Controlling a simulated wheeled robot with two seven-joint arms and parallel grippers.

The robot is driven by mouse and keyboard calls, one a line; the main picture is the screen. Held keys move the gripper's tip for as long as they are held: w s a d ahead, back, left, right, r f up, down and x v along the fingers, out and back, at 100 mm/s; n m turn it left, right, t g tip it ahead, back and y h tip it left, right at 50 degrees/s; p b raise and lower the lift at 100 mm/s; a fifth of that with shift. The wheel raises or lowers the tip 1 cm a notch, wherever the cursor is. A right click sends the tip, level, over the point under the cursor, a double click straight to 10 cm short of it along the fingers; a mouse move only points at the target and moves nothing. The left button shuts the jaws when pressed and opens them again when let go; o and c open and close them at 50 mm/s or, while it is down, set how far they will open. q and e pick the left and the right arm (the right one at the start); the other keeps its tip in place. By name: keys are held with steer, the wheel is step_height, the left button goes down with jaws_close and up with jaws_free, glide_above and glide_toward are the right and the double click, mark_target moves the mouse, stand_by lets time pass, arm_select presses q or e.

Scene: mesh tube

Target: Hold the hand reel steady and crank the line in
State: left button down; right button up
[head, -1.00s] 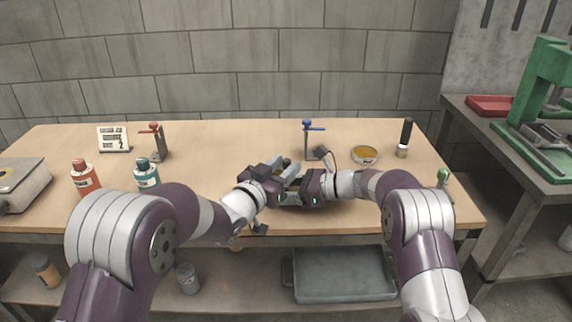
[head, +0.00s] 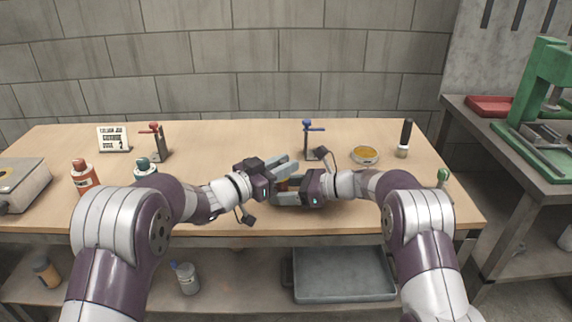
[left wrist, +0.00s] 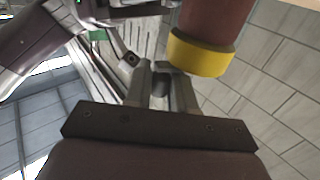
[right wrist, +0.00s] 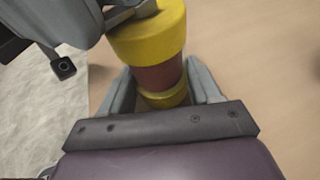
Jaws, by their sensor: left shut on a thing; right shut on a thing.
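The hand reel shows best in the right wrist view as a red-brown drum (right wrist: 160,77) between yellow ends. My right gripper (right wrist: 162,88) is shut on the reel, one finger on each side. In the head view the right gripper (head: 284,191) is low over the bench; only a small orange-red bit of the reel (head: 284,185) shows between the fingers. My left gripper (head: 288,168) is just beside it. In the left wrist view its fingers (left wrist: 160,78) are closed around a small dark knob (left wrist: 160,90), apparently the crank's, beside the reel's yellow rim (left wrist: 198,56). The line cannot be made out.
A blue-topped stand (head: 308,140) is just behind the grippers. A round amber dish (head: 365,155) and a dark-handled brush (head: 405,138) stand to the right. Red (head: 84,175) and teal (head: 146,167) bottles stand at left. The back middle of the bench is clear.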

arm_select(q)
steer(key=shift+s+a+m+g+h, duration=0.1)
steer(key=shift+a+m+g+h, duration=0.05)
steer(key=shift+m+g+h, duration=0.8)
steer(key=shift+y, duration=0.25)
steer(key=c, duration=1.1)
jaws_free()
steer(key=v, duration=1.2)
arm_select(e)
steer(key=o, duration=0.9)
